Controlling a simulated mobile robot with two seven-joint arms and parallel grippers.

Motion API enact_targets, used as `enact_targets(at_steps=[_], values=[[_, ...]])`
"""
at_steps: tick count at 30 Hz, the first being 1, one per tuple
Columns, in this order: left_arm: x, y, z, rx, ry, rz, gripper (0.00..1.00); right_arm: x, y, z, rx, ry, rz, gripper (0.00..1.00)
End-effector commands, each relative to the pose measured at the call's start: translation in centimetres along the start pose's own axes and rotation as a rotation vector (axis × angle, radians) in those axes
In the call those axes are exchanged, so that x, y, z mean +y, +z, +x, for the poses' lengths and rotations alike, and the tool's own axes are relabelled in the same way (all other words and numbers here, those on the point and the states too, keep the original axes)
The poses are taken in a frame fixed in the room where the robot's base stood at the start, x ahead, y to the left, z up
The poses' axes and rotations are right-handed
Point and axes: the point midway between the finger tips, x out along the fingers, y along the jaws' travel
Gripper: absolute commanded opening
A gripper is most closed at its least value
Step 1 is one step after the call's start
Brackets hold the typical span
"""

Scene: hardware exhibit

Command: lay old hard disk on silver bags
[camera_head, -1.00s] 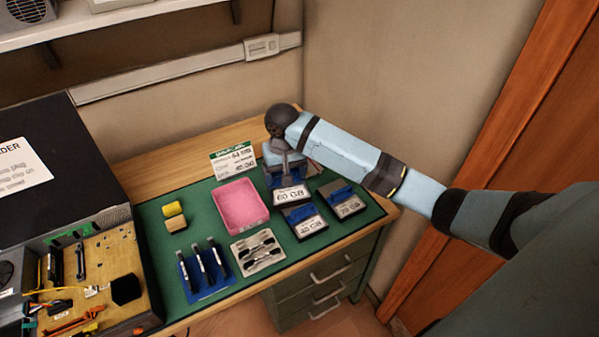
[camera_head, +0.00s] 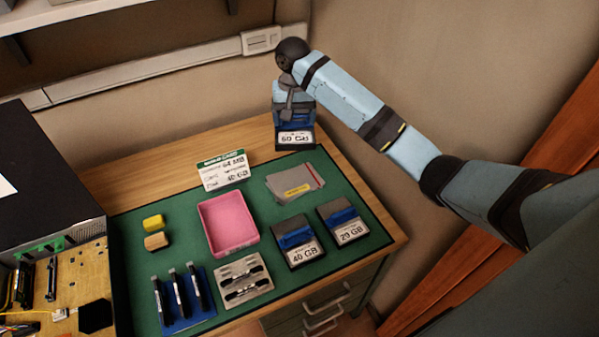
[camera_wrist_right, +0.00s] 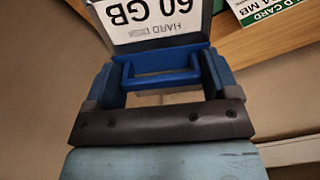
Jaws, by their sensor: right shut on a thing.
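My right gripper (camera_head: 293,117) is shut on the blue handle of a dark hard disk labelled 60 GB (camera_head: 296,139). The right wrist view shows this disk's white label (camera_wrist_right: 150,22) and blue handle (camera_wrist_right: 160,72) between the fingers. The disk appears raised near the table's back edge, beyond the silver bags (camera_head: 293,182). The bags lie flat and overlapping on the green mat, uncovered, with a yellow label. Hard disks labelled 40 GB (camera_head: 298,254) and 20 GB (camera_head: 349,232) sit on the mat in front of the bags. My left gripper is not in view.
A pink tray (camera_head: 207,238) and a white-green card (camera_head: 222,171) stand left of the bags. A blue rack with memory sticks (camera_head: 173,324), a grey metal bracket (camera_head: 244,300) and yellow blocks (camera_head: 153,222) are nearby. An open computer case (camera_head: 50,255) stands left. The wall is close behind.

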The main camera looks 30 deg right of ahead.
Motion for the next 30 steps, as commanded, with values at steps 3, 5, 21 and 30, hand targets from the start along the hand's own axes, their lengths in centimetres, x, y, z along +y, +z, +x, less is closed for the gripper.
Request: enact_targets(at_steps=[3,5,21,30], values=[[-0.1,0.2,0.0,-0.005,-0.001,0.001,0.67,0.0,0.0,0.6,0.000,0.000,-0.001,0.68],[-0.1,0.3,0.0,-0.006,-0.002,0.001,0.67,0.0,0.0,1.5,-0.001,0.000,-0.001,0.68],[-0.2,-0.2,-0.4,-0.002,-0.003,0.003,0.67,0.0,0.0,14.0,-0.001,0.001,0.000,0.68],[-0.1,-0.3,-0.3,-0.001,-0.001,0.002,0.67,-0.1,0.0,16.2,0.001,0.000,-0.001,0.68]])
